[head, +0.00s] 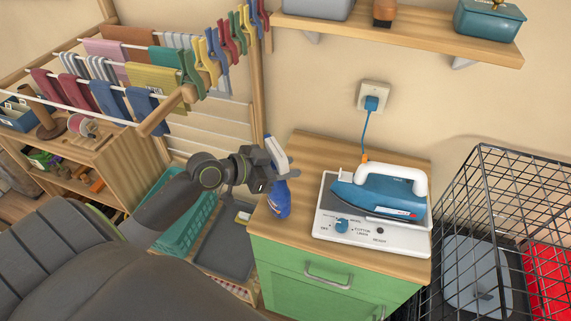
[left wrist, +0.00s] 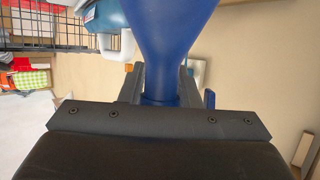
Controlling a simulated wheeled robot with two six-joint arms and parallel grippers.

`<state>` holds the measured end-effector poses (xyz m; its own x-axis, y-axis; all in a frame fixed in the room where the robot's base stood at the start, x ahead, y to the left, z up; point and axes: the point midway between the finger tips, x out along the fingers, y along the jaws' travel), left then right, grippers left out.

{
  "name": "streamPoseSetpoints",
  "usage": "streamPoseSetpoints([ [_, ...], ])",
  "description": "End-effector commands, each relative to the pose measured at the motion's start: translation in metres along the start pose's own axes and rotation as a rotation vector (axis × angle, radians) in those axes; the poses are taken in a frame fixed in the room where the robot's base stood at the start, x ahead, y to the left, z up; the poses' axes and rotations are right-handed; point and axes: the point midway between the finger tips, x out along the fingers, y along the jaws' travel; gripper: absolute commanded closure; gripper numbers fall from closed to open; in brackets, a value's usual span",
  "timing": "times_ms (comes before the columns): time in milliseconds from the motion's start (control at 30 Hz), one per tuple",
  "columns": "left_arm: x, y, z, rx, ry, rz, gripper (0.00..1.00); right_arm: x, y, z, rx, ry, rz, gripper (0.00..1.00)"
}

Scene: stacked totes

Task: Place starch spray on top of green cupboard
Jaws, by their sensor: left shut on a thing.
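My left gripper (head: 272,165) is shut on the starch spray (head: 281,200), a blue bottle with a white and blue spray head. The bottle is roughly upright over the left part of the wooden top of the green cupboard (head: 290,260). I cannot tell whether its base touches that top. In the left wrist view, the blue bottle (left wrist: 172,35) narrows to a neck between the two fingers (left wrist: 162,88). My right gripper is not in view.
A blue iron (head: 378,194) on its white base (head: 330,238) fills the right of the cupboard top, its cord running to a wall socket (head: 373,98). A wire basket (head: 500,190) stands at right. A drying rack (head: 155,120) with clothes and pegs stands at left. A shelf (head: 420,38) hangs above.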

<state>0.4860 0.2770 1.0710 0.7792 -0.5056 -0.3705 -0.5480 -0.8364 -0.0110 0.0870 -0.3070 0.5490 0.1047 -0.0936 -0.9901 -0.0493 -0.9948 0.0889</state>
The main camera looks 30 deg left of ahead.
Motion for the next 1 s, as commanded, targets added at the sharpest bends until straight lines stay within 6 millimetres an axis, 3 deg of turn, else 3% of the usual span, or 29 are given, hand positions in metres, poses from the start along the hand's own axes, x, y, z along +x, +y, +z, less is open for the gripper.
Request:
streamPoseSetpoints([
  [1000,0.005,0.0,0.01,0.001,0.003,0.001,1.0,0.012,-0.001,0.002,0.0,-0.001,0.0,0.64],
])
